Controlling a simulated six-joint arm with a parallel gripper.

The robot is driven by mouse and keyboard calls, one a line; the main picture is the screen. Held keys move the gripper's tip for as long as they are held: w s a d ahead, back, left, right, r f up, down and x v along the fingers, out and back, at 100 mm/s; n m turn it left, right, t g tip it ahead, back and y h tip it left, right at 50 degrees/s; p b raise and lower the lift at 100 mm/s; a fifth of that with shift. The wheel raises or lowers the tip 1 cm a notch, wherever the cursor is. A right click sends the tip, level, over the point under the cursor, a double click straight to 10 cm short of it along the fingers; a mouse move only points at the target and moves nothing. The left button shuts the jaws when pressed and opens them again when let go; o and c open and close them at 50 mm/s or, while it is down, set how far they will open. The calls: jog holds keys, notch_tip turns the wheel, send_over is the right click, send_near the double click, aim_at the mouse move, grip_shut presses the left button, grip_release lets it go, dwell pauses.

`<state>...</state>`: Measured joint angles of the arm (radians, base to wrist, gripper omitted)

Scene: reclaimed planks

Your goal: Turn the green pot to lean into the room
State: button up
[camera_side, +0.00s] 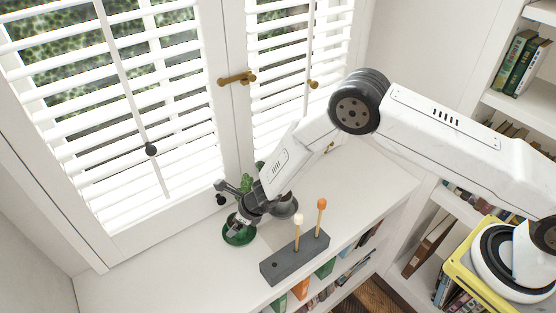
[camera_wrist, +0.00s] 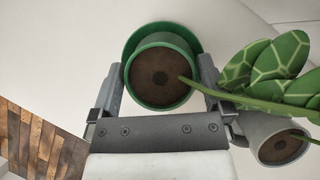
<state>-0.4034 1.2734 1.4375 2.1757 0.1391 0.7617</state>
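The green pot (camera_side: 238,231) stands on the white sill at the window, partly hidden by my gripper (camera_side: 244,216) in the side view. In the wrist view the green pot (camera_wrist: 182,92) is round, with dark soil, a green saucer beneath and one stem. The stem reaches right to large, pale-veined leaves (camera_wrist: 262,68). My gripper (camera_wrist: 162,72) has one finger on each side of the pot, both very close to it. I cannot tell whether the fingers press on it.
A grey pot (camera_wrist: 257,129) stands close on the right, also seen in the side view (camera_side: 286,207). A grey block (camera_side: 286,260) holds a white-tipped stick (camera_side: 298,220) and an orange-tipped stick (camera_side: 321,205). White shutters (camera_side: 130,110) rise behind. The sill is clear at left.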

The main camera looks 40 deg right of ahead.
jog(key=v, duration=0.7)
jog(key=shift+s+r, duration=0.15)
jog(key=shift+r, duration=0.2)
jog(key=shift+d, duration=0.15)
jog(key=s+d+r+n+g, duration=0.1)
jog(key=s+d+r+n, duration=0.2)
jog(key=d+r+n, duration=0.35)
jog(key=s+d+r+n, duration=0.3)
jog(key=s+r+n, duration=0.1)
jog(key=r+n, duration=0.4)
jog(key=s+d+r+n+g+h, duration=0.1)
jog(key=s+d+r+n+h, duration=0.2)
jog(key=s+d+n, duration=0.9)
jog(key=shift+s+r+n+h, duration=0.3)
jog(key=shift+s+r+n, duration=0.25)
jog(key=shift+r+n, duration=0.5)
jog(key=shift+d+f, duration=0.1)
jog(key=shift+f, duration=0.05)
